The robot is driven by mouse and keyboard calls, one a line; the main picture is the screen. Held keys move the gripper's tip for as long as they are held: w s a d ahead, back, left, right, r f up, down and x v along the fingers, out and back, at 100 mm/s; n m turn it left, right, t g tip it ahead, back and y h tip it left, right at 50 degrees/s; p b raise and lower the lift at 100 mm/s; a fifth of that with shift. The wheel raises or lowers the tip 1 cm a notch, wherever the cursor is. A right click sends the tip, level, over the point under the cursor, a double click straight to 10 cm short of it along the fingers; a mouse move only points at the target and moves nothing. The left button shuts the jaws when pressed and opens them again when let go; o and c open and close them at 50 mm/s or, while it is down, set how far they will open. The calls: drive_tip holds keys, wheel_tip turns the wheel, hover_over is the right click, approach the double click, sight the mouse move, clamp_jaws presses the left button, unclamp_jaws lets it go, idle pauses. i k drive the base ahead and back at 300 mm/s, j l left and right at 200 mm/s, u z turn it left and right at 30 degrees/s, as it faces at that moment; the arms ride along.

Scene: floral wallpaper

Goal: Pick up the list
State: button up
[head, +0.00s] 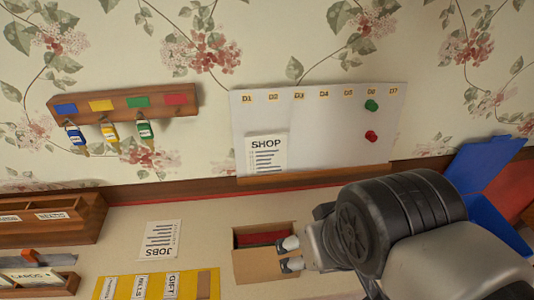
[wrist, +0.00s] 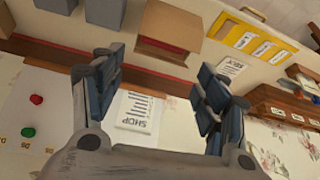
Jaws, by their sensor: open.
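A white SHOP list (head: 266,155) stands against the lower left of the white board (head: 320,125), above its wooden ledge. In the wrist view the SHOP list (wrist: 135,112) appears upside down between my fingers, beyond them. A second paper, the JOBS list (head: 160,240), lies on the counter, upside down in the head view; it also shows in the wrist view (wrist: 230,68). My gripper (head: 291,255) is open and empty. In the head view its fingertips overlap the cardboard box, below and right of the SHOP list. In the wrist view my gripper (wrist: 163,85) has its fingers spread apart.
An open cardboard box (head: 265,266) with something red inside stands on the counter. A key rack (head: 125,105) hangs on the wall. Blue bins (head: 490,180) stand right. Green and red pins (head: 371,136) sit on the board.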

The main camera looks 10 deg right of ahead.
sight(266, 155)
drive_tip(key=k+l, duration=0.4)
drive_tip(key=k+l+z, duration=0.15)
drive_tip(key=z, duration=0.25)
drive_tip(key=l+z, duration=0.25)
drive_tip(key=z, duration=0.2)
drive_tip(key=k+l+z, duration=0.1)
drive_tip(key=l+z, duration=0.3)
drive_tip(key=j+z, duration=0.1)
drive_tip(key=z, duration=0.35)
drive_tip(key=u, duration=2.05)
drive_tip(key=i+j, duration=0.3)
drive_tip(key=j, duration=0.2)
drive_tip(key=i+j+z, duration=0.2)
drive_tip(key=z, duration=0.15)
drive_tip(key=i+j+z, duration=0.1)
drive_tip(key=j+z, duration=0.2)
drive_tip(key=j, duration=0.15)
drive_tip(key=i+j+z, duration=0.1)
drive_tip(key=j+z, duration=0.25)
drive_tip(key=i+j+z, duration=0.3)
drive_tip(key=i+j, duration=0.15)
